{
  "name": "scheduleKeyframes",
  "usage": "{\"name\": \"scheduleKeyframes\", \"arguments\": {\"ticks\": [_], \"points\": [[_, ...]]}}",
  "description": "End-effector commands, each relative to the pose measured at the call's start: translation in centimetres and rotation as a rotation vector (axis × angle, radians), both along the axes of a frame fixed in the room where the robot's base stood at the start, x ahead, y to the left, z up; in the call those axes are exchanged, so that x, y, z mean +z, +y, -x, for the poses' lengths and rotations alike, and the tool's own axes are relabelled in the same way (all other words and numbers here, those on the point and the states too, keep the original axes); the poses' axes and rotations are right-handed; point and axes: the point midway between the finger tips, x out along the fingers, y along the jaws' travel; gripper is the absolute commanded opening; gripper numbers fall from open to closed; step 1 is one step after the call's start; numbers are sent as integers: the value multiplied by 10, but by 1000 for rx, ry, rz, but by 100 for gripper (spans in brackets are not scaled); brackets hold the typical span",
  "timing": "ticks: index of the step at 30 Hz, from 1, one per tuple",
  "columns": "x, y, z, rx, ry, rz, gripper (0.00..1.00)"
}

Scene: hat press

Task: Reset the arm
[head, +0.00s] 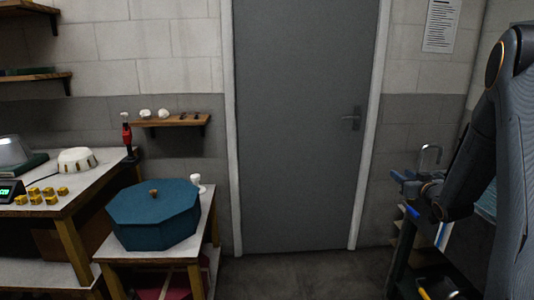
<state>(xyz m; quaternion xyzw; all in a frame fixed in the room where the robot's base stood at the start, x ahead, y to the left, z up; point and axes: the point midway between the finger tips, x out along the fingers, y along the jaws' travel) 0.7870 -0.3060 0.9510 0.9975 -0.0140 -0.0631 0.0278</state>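My arm (478,150) comes in at the right edge and hangs bent downward in front of the right wall. Its dark end, where my gripper (412,188) appears to be, points left near a bench at the lower right. The gripper is small and dark there, and I cannot tell whether its fingers are open or shut. I see nothing clearly held in it.
A blue octagonal box (155,216) stands on a low table at left, beside a small white cup (196,182). A worktable holds a white hat-like piece (77,160) and several brass cubes (43,195). The floor (305,274) before the grey door (300,120) is clear.

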Motion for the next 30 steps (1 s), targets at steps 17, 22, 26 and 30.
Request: {"name": "scheduleKeyframes", "arguments": {"ticks": [17,22,26,30], "points": [[-133,311,112,73,763,59,34],[-171,374,203,150,987,81,34],[-191,399,264,197,1121,102,34],[-205,414,312,238,1222,121,34]]}}
